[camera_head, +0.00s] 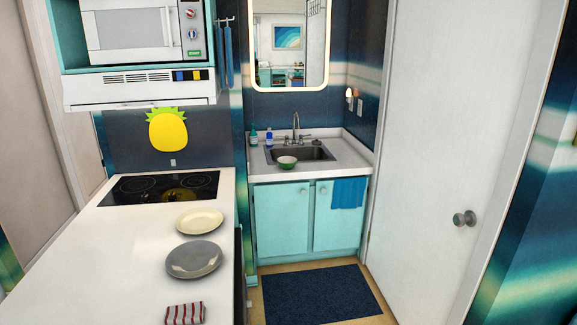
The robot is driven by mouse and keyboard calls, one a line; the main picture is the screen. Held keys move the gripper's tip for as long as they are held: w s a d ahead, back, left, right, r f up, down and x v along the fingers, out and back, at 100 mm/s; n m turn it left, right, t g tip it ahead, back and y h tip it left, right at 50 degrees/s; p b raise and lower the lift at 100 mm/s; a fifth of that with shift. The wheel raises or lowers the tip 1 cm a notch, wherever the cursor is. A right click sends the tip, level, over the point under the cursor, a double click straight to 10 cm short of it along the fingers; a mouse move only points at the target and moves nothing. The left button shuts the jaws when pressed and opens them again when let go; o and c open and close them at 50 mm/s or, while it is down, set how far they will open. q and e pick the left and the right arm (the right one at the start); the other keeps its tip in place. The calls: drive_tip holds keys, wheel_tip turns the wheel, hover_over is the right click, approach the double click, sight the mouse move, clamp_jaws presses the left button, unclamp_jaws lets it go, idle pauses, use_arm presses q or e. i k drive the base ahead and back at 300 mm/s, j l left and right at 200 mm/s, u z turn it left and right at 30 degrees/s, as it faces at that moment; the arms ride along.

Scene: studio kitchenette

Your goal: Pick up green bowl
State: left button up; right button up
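A small green bowl (287,162) with a pale inside sits on the white sink counter (345,166), at the front edge of the sink basin. It stands upright at the far end of the room. Neither of my grippers shows in this view.
A white counter (110,250) on the left holds a cream plate (199,221), a grey plate (194,260), a striped cloth (184,314) and a black cooktop (160,188). A dark blue mat (322,294) lies before the teal cabinet (282,220). A white door (440,120) stands right.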

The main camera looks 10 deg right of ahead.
sight(287, 162)
drive_tip(key=i+l, duration=0.25)
drive_tip(key=i+l+u, duration=0.15)
drive_tip(key=l, duration=0.2)
drive_tip(key=i+l, duration=0.25)
drive_tip(key=i+l+u, duration=0.15)
drive_tip(key=l, duration=0.3)
drive_tip(key=i+l, duration=0.25)
drive_tip(key=i+l+u, duration=0.15)
drive_tip(key=l, duration=0.3)
drive_tip(key=i+l, duration=0.25)
drive_tip(key=l+u, duration=0.05)
drive_tip(key=l, duration=0.05)
